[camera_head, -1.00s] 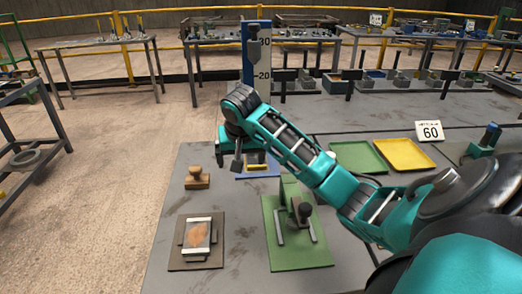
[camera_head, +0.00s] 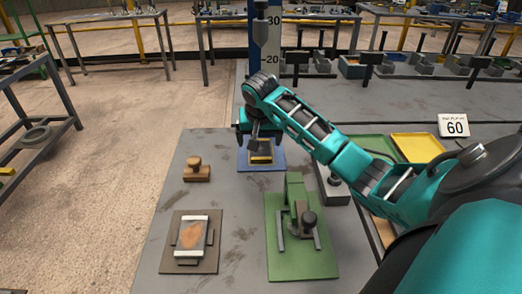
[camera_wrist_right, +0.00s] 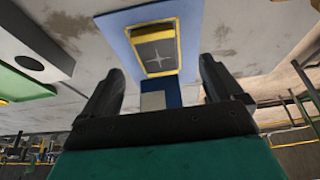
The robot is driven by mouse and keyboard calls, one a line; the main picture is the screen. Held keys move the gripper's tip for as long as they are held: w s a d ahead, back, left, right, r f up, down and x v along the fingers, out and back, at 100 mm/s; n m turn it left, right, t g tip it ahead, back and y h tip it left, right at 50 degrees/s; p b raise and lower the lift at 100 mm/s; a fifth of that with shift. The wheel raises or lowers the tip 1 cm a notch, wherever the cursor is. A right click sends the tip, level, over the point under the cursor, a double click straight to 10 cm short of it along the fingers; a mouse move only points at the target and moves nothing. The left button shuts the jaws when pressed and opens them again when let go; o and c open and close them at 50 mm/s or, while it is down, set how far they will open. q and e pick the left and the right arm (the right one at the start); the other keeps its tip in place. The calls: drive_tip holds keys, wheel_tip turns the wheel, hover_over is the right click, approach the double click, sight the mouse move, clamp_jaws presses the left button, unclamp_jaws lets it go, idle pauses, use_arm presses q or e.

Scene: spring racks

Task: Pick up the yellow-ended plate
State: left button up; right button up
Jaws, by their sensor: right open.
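The yellow-ended plate (camera_head: 261,159) lies on a blue mat (camera_head: 272,167) at the back of the grey table. In the right wrist view the plate (camera_wrist_right: 157,51) has a dark face with a pale star mark and yellow edges, on its blue mat (camera_wrist_right: 116,27). My right gripper (camera_head: 258,133) points down over the plate and hides part of it in the head view. In the wrist view its fingers (camera_wrist_right: 162,72) are apart with nothing between them, and the plate shows beyond them. My left gripper is not in view.
A green fixture (camera_head: 296,205) on a green mat and a wooden stamp (camera_head: 196,171) stand nearby. A board with a framed brown patch (camera_head: 190,240) lies front left.

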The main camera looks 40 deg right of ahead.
sight(261, 152)
drive_tip(key=shift+d+x, duration=0.1)
drive_tip(key=shift+x, duration=1.5)
drive_tip(key=shift+d+x, duration=0.15)
drive_tip(key=shift+x, duration=1.45)
drive_tip(key=shift+s, duration=0.2)
drive_tip(key=c, duration=1.7)
drive_tip(key=shift+w+r, duration=0.1)
drive_tip(key=shift+r, duration=0.1)
clamp_jaws()
